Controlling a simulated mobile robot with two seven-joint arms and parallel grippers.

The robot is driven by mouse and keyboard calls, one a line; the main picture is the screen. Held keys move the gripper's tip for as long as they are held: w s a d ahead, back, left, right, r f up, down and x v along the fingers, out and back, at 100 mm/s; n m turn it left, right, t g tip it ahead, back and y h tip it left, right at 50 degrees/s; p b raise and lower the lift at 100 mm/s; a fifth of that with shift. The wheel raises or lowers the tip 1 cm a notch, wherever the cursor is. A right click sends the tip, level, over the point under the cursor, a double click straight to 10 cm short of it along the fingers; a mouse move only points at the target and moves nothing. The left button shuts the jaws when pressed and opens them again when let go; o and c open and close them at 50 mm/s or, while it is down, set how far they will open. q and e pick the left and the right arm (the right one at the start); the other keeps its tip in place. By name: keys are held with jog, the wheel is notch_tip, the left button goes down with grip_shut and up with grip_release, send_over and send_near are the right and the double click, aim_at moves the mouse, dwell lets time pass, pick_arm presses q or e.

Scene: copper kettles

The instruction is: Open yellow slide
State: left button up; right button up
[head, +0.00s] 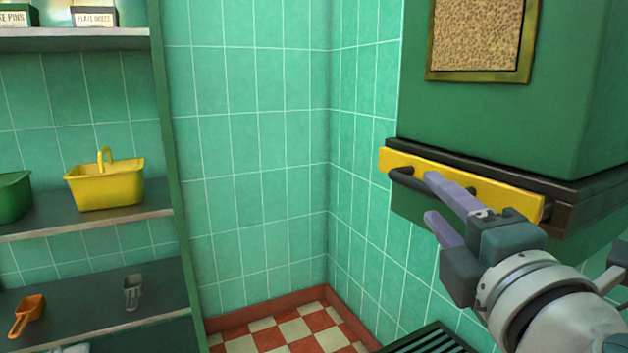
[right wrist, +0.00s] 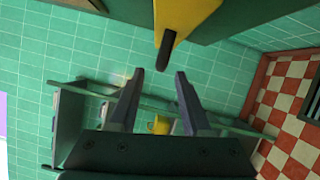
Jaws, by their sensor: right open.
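The yellow slide (head: 480,184) is a long flat bar set under the green cabinet at the right of the head view. A dark bar handle (head: 405,180) stands out from its front. In the right wrist view the yellow slide (right wrist: 183,14) is at the top, with the dark handle (right wrist: 163,52) pointing down from it. My right gripper (head: 431,198) is open, its two fingers apart near the handle. In the right wrist view the handle's end lies just beyond the gap between the fingertips (right wrist: 160,74). I cannot tell whether they touch. My left gripper is not in view.
The green cabinet (head: 500,118) hangs over the slide. Shelves at the left hold a yellow basket (head: 108,188), an orange scoop (head: 28,315) and a grey scoop (head: 133,292). A dark slatted grate (head: 435,340) lies low. The space before the tiled corner is clear.

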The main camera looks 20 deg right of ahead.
aim_at(427, 193)
jog(key=x, duration=0.6)
jog(key=shift+c, duration=0.3)
grip_shut()
dwell(1.0)
